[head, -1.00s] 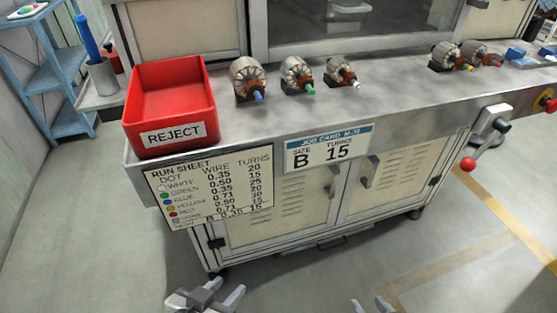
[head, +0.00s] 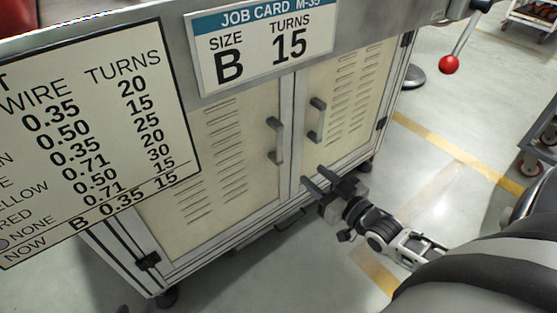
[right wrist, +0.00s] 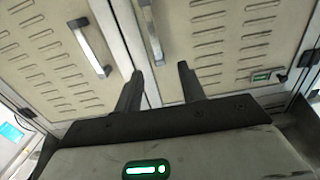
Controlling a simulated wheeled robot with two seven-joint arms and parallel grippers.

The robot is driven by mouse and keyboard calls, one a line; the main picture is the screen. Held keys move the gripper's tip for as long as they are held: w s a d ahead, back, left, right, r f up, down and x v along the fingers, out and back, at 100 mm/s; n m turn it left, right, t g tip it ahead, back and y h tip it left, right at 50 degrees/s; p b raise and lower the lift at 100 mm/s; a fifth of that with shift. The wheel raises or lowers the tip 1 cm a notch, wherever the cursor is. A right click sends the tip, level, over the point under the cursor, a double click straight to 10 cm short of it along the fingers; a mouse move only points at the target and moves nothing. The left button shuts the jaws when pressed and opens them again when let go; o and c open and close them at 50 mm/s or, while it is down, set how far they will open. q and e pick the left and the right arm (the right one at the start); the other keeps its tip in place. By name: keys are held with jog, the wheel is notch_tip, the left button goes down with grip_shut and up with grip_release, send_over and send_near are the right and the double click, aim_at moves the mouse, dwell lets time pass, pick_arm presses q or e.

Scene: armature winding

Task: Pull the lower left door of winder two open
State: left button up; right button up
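The lower left door (head: 215,150) of the winder cabinet is a cream louvred panel, closed flush in its frame. Its grey bar handle (head: 275,140) stands upright near the door's right edge; it also shows in the right wrist view (right wrist: 90,48). My right gripper (head: 318,180) is open and empty, low in front of the cabinet, below and to the right of that handle. In the right wrist view its two fingers (right wrist: 160,85) are spread, pointing at the lower right door beside the seam, clear of both handles. My left gripper is out of view.
The lower right door (head: 345,95) is closed, with its own handle (head: 317,120) close to the left one. A job card (head: 262,45) and run sheet (head: 95,130) hang above. A red-knobbed lever (head: 449,64) juts out at right. Floor ahead is clear.

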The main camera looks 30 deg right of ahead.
aim_at(280, 142)
jog(key=w+b, duration=0.4)
jog(key=w, duration=1.2)
jog(key=shift+a+b, duration=0.15)
jog(key=shift+b, duration=0.25)
jog(key=shift+w, duration=0.1)
pick_arm(q)
jog(key=r, duration=0.1)
jog(key=d+r+t+h, duration=0.1)
jog(key=r+t, duration=0.1)
jog(key=shift+w+d+h, duration=0.25)
jog(key=shift+d+h, duration=0.05)
jog(key=shift+h, duration=0.1)
pick_arm(e)
grip_shut()
